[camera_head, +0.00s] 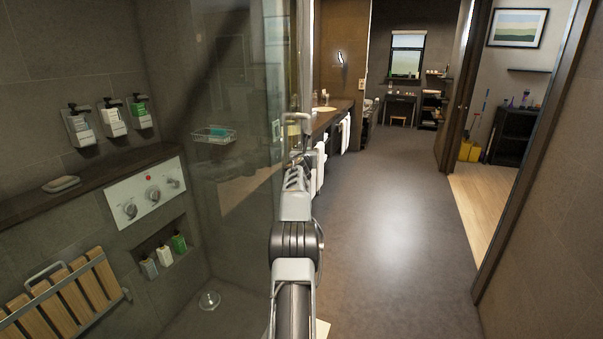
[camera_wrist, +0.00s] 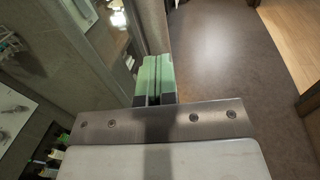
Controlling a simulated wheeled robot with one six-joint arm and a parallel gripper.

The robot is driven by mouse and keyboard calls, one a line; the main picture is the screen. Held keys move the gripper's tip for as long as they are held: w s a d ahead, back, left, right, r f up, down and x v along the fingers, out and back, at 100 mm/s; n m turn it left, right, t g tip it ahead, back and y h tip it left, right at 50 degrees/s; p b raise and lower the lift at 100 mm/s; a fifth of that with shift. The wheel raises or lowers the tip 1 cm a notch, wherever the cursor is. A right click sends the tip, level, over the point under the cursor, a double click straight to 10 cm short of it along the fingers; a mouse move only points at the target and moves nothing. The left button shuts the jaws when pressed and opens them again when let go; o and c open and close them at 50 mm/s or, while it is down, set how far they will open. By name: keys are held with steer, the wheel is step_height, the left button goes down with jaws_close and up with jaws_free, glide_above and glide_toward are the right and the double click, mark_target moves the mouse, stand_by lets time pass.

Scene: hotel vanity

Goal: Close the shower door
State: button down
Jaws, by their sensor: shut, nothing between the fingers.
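The shower door (camera_head: 240,90) is a clear glass panel left of centre in the head view, with the shower visible through it. In the wrist view its glass (camera_wrist: 85,75) runs along the left side. My gripper (camera_head: 297,160) points forward, beside the right edge of the glass in the head view. In the wrist view the green-padded fingers (camera_wrist: 154,80) are together and empty, just right of the glass. A pale, bar-like shape (camera_head: 296,125) shows beyond the fingertips; I cannot tell if it is a handle, or if my fingers touch the door.
A wooden slatted seat (camera_head: 65,300), shower controls (camera_head: 150,190) and wall dispensers (camera_head: 112,118) are at left. A vanity counter (camera_head: 325,118) stands beyond the glass. The grey floor (camera_head: 395,220) is clear to the right, beside an open doorway (camera_head: 510,150).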

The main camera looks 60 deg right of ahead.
steer(key=r+b+v, duration=0.1)
steer(key=b+v, duration=0.7)
steer(key=v, duration=0.5)
steer(key=shift+b, duration=0.3)
